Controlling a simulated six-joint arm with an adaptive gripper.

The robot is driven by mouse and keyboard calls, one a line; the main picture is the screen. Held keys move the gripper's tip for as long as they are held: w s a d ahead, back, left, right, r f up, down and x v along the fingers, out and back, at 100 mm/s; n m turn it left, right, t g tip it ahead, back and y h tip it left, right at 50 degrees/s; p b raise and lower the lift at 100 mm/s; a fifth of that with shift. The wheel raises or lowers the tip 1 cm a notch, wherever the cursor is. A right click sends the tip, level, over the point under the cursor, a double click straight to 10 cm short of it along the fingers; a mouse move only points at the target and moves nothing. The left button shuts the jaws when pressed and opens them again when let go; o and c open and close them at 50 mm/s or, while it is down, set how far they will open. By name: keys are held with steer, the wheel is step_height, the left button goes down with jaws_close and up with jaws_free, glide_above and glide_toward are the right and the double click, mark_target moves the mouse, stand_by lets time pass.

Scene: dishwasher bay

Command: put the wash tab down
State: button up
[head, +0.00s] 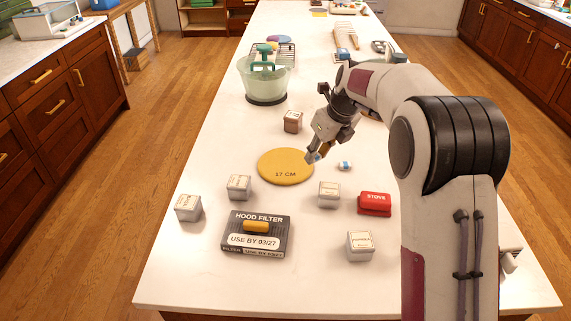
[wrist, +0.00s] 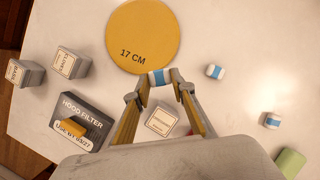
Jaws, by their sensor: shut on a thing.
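A small white wash tab with a blue band (wrist: 159,78) sits between the fingertips of my gripper (wrist: 160,82) in the wrist view. My gripper is shut on it. In the head view my gripper (head: 314,157) points down by the right edge of the round yellow board marked 17 CM (head: 283,168), and its fingers mostly hide the tab. In the wrist view the tab overlaps the lower right rim of the board (wrist: 143,30). I cannot tell whether it touches anything below.
Another similar tab (head: 345,166) lies just right of my gripper; the wrist view shows a further one (wrist: 272,120). A brown box (head: 293,122), white boxes (head: 329,194), a hood filter box (head: 257,237) and a red STOVE block (head: 374,204) stand around. A green tub (head: 265,80) is behind.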

steer(key=n, duration=0.2)
glide_above(280, 175)
steer(key=s+d, duration=0.1)
steer(key=shift+f, duration=0.6)
steer(key=shift+f, duration=0.1)
steer(key=shift+f, duration=2.4)
steer(key=shift+f, duration=0.15)
steer(key=o, duration=0.8)
